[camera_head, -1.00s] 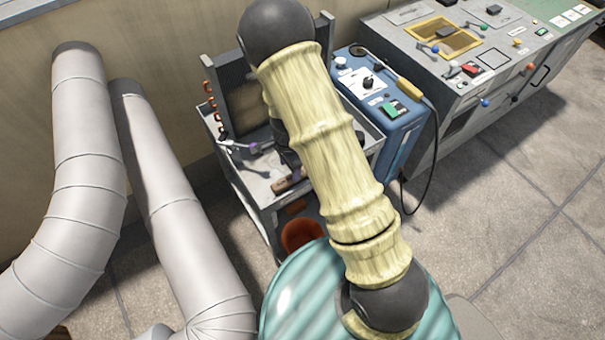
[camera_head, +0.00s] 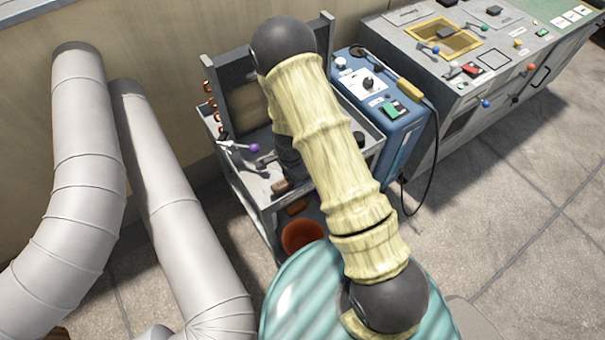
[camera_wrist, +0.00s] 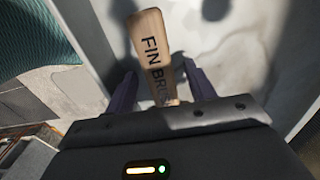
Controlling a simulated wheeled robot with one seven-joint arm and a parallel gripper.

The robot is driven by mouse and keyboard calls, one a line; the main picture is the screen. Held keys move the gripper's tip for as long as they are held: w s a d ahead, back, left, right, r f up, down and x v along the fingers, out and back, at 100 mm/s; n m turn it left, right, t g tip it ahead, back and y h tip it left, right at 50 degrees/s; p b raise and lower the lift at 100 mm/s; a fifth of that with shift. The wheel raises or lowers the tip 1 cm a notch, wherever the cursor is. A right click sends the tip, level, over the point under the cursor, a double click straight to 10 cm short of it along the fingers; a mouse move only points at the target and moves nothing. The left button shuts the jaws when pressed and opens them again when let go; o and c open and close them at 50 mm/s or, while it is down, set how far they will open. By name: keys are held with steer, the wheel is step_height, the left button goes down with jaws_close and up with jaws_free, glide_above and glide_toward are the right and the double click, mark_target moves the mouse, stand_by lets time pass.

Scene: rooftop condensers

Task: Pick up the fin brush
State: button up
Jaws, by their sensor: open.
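The fin brush (camera_wrist: 152,50) shows in the wrist view as a pale wooden handle with dark lettering. Its lower end is hidden behind my gripper's body. My gripper (camera_wrist: 160,72) is open, with one dark finger on each side of the handle and a visible gap on both sides in the picture. I cannot tell whether the fingers are level with the handle or above it. In the head view a small brown piece, likely the fin brush (camera_head: 280,187), lies on the grey cart (camera_head: 232,172). My arm hides much of the cart top there.
A tool with a purple knob (camera_head: 254,147) is on the cart's left side. A blue box (camera_head: 402,125) stands right of the cart, beside a grey console (camera_head: 455,95). Large pipes (camera_head: 85,170) stand at left. An orange-red bucket (camera_head: 302,236) is low at the cart.

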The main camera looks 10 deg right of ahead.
steer(key=shift+a, duration=0.1)
stand_by(0.3)
steer(key=c, duration=1.1)
steer(key=shift+o, duration=0.2)
steer(key=shift+r, duration=0.1)
step_height(320, 180, up, 10)
steer(key=p, duration=0.1)
